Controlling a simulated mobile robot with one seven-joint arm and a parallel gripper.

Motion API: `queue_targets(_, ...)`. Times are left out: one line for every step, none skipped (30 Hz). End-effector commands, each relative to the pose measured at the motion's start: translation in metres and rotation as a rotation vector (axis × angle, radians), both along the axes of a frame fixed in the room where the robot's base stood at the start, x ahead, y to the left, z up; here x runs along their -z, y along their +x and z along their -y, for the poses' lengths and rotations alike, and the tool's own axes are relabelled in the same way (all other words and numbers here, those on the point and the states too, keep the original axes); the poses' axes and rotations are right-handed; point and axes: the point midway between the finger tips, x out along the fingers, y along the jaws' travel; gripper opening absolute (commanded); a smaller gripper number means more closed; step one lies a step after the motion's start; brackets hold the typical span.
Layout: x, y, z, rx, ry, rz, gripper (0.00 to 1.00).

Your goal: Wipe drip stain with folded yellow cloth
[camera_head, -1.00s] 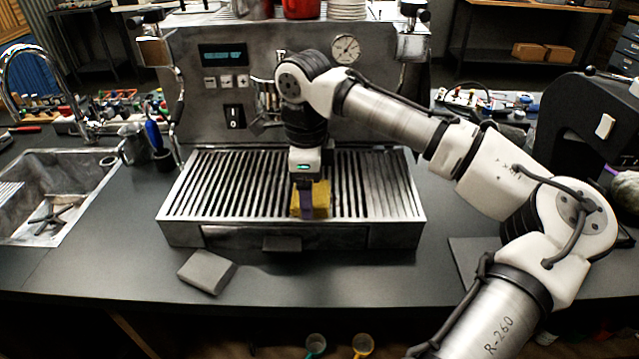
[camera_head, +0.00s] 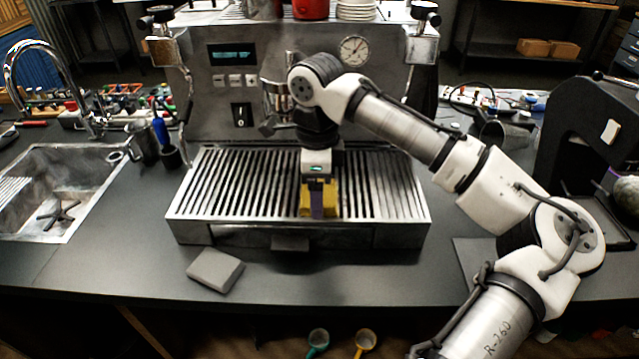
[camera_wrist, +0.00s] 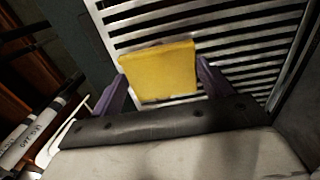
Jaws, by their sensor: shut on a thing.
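The folded yellow cloth (camera_head: 332,198) is a small thick pad at the drip tray's grate, near its front middle. My gripper (camera_head: 317,204) points down over the tray and is shut on the cloth. In the wrist view the cloth (camera_wrist: 158,70) sits between the two purple fingers of my gripper (camera_wrist: 160,88), with the slatted grate behind it. I cannot tell whether the cloth touches the grate. I cannot make out a distinct drip stain; the arm and cloth hide part of the tray.
The brewer (camera_head: 225,100) rises behind the slatted drip tray (camera_head: 210,232). A grey block (camera_head: 215,270) lies on the counter in front of the tray. A sink (camera_head: 60,195) is at left, and a dark press-like machine (camera_head: 585,130) stands at right. The front counter is mostly clear.

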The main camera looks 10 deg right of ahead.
Motion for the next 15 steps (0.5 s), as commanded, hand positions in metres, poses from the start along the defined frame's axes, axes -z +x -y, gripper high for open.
queue_targets(-0.004, 0.002, -0.009, -0.031, 0.008, 0.015, 0.61)
queue_targets(-0.004, 0.002, -0.007, -0.03, 0.009, 0.015, 0.61)
queue_targets(-0.004, 0.001, -0.005, -0.03, 0.009, 0.015, 0.61)
queue_targets(-0.005, 0.0, -0.003, -0.029, 0.009, 0.015, 0.61)
queue_targets(-0.005, 0.0, 0.0, -0.028, 0.01, 0.015, 0.61)
queue_targets(-0.005, -0.001, 0.003, -0.028, 0.01, 0.015, 0.61)
queue_targets(-0.006, -0.002, 0.006, -0.027, 0.01, 0.015, 0.61)
queue_targets(-0.005, -0.003, 0.009, -0.026, 0.01, 0.015, 0.61)
queue_targets(-0.005, -0.003, 0.013, -0.024, 0.01, 0.014, 0.61)
queue_targets(-0.005, -0.004, 0.016, -0.023, 0.009, 0.014, 0.61)
queue_targets(-0.005, -0.005, 0.019, -0.022, 0.008, 0.013, 0.61)
queue_targets(-0.005, -0.006, 0.022, -0.021, 0.007, 0.011, 0.61)
queue_targets(-0.005, -0.007, 0.024, -0.02, 0.007, 0.01, 0.61)
queue_targets(-0.004, -0.007, 0.025, -0.019, 0.007, 0.01, 0.61)
queue_targets(-0.004, -0.007, 0.027, -0.018, 0.007, 0.01, 0.61)
